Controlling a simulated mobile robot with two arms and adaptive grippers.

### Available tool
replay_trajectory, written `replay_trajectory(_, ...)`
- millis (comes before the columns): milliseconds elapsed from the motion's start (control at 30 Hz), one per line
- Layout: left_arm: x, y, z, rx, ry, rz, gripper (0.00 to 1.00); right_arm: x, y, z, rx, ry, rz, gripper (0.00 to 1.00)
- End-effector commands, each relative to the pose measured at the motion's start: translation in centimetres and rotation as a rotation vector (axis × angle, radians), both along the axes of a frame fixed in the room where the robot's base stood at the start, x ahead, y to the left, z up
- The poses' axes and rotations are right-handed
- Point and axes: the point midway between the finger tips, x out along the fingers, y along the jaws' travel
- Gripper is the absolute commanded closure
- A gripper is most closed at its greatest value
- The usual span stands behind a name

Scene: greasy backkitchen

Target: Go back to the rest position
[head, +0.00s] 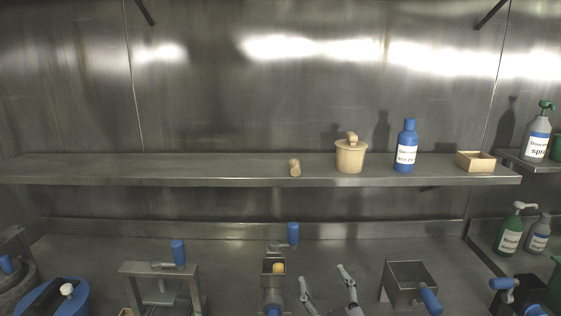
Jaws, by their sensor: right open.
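My right gripper (322,275) shows at the bottom edge of the head view, a little right of the middle. Its two grey fingers are spread apart, with nothing between them. It is over the steel counter (225,243), between a narrow metal device (273,294) with a blue handle on its left and an open metal box (404,285) with a blue handle on its right. My left gripper is not in view.
A steel shelf (215,170) runs above the counter, holding a cork-like cylinder (295,168), a lidded beige pot (351,156), a blue bottle (407,148) and a small wooden box (475,162). A metal stand (163,270) is left; spray bottles (509,236) are right.

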Motion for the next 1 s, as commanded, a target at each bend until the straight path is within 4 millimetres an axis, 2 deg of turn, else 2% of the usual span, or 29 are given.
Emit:
replay_trajectory(33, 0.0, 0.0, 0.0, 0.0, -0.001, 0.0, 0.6, -1.3, -1.8, -3.3, 0.023, 0.123, -0.045, 0.43)
replay_trajectory(100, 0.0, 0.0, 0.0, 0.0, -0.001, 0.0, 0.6, -3.5, -4.1, -7.7, 0.046, 0.295, -0.101, 0.43)
replay_trajectory(200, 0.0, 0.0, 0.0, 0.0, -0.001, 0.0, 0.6, -7.8, -6.7, -13.3, 0.07, 0.535, -0.165, 0.43)
replay_trajectory(300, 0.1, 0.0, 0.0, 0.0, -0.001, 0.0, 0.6, -12.4, -8.5, -17.5, 0.083, 0.74, -0.207, 0.43)
replay_trajectory(400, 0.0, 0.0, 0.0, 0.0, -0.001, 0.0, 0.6, -16.5, -9.6, -20.2, 0.088, 0.899, -0.231, 0.43)
replay_trajectory(500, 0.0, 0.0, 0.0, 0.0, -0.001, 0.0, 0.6, -20.2, -10.3, -22.0, 0.09, 1.03, -0.245, 0.43)
replay_trajectory(800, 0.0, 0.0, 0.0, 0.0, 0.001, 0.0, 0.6, -29.9, -11.6, -24.7, 0.081, 1.347, -0.26, 0.43)
replay_trajectory(1000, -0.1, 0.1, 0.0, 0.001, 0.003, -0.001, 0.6, -28.3, -11.3, -29.9, 0.076, 1.358, -0.261, 0.43)
